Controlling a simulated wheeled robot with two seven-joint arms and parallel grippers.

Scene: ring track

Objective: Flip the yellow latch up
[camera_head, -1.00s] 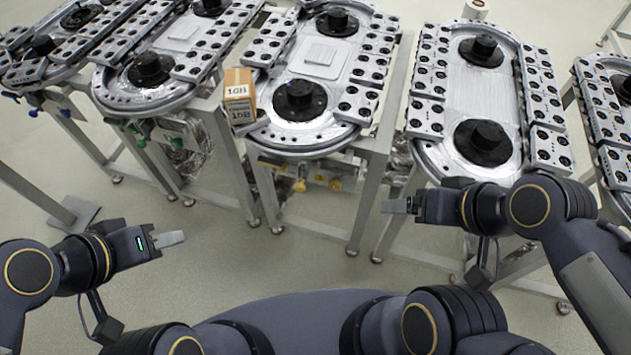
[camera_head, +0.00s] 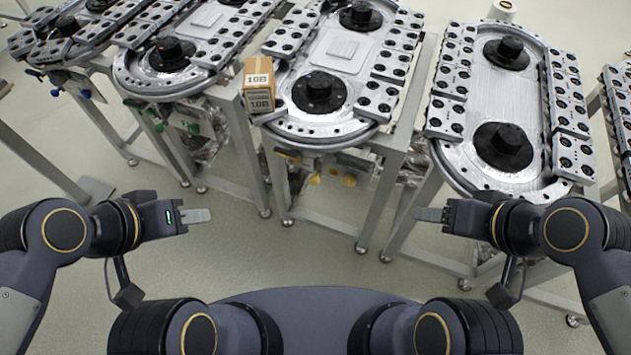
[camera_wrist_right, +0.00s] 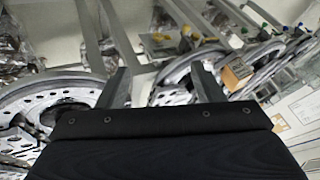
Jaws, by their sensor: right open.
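Small yellow parts (camera_head: 315,179) hang under the front edge of the middle ring track (camera_head: 340,135); they are too small to tell which one is the latch or how it is turned. Yellow parts also show in the right wrist view (camera_wrist_right: 186,32). My left gripper (camera_head: 208,215) is in front of the tracks, left of the yellow parts, apart from everything; its jaw opening is not clear from this side. My right gripper (camera_head: 418,213) is to the right of the yellow parts and nearer to me, open and empty. Its two fingers stand apart in the right wrist view (camera_wrist_right: 160,87).
A cardboard box (camera_head: 259,85) stands at the left front of the middle track. Another track (camera_head: 500,178) is at the right, and one with green latches (camera_head: 190,127) at the left. Metal legs (camera_head: 375,205) stand below.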

